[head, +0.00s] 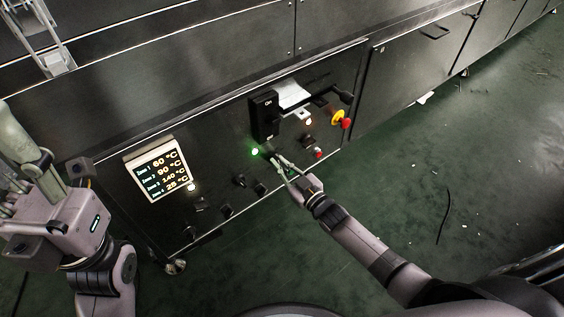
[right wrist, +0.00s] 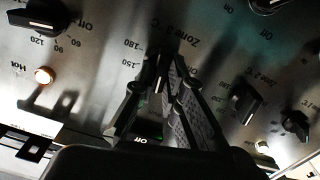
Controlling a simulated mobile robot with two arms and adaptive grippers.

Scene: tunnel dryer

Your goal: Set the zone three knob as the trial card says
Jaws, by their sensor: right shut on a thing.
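The dark zone three knob (right wrist: 160,82) sits on the metal panel beside its "Zone 3 °C" lettering, which appears upside down in the right wrist view. My right gripper (right wrist: 162,72) is shut on this knob; its fingers hide most of the knob and part of the dial, so the pointer setting is unclear. The marks 150 and 180 show beside it. In the head view my right gripper (head: 273,158) reaches the panel. My left gripper (head: 22,190) is at the far left, away from the panel; its finger opening is unclear. A white paper (head: 292,94), unreadable, lies at the panel top.
The lit display (head: 160,172) reads 60, 90, 140 and 25 °C for zones one to four. The zone two knob (right wrist: 246,102) is close to my right gripper. A red and yellow button (head: 341,120) and a black handle (head: 342,95) stick out at the right. Green floor is open in front.

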